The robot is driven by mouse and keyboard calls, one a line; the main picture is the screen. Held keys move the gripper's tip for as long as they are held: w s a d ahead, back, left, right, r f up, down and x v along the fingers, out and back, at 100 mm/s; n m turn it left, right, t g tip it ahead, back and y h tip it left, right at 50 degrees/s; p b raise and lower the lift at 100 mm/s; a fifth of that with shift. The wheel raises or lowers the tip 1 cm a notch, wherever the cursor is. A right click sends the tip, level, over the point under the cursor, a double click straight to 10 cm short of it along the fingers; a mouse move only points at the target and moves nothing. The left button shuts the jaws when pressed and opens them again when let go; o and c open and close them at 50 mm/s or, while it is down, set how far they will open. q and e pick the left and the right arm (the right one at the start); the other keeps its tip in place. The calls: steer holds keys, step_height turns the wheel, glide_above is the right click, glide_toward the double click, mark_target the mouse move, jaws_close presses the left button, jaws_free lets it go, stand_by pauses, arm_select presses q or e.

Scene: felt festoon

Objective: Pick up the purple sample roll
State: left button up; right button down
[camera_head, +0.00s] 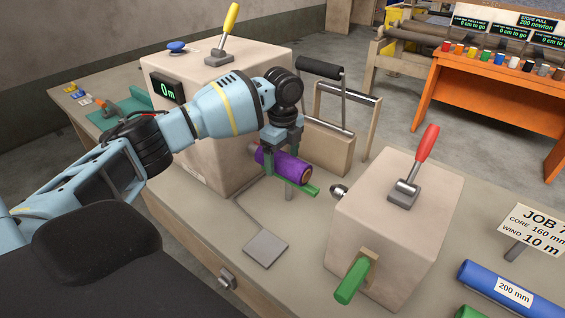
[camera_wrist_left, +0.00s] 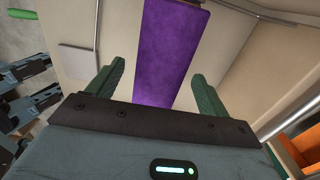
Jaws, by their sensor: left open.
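The purple sample roll (camera_head: 291,163) lies roughly level between the two beige machine blocks, its brown core end facing right. My left gripper (camera_head: 287,176) is at the roll, with its green fingers beside it. In the left wrist view the purple roll (camera_wrist_left: 172,45) runs between the two green fingers (camera_wrist_left: 158,72), which stand apart with a gap visible on each side. Part of the roll is hidden behind the gripper in the head view. My right gripper is not in view.
A beige block with a yellow lever (camera_head: 228,32) stands behind my left arm. Another block with a red lever (camera_head: 421,165) stands right of the roll. A blue 200 mm roll (camera_head: 510,288) lies at the front right. An orange bench (camera_head: 480,90) stands beyond.

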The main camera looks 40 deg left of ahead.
arm_select(q)
steer(key=shift+f, duration=0.4)
steer(key=c, duration=1.3)
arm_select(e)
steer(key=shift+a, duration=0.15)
arm_select(q)
steer(key=shift+o, duration=0.2)
steer(key=shift+r, duration=0.15)
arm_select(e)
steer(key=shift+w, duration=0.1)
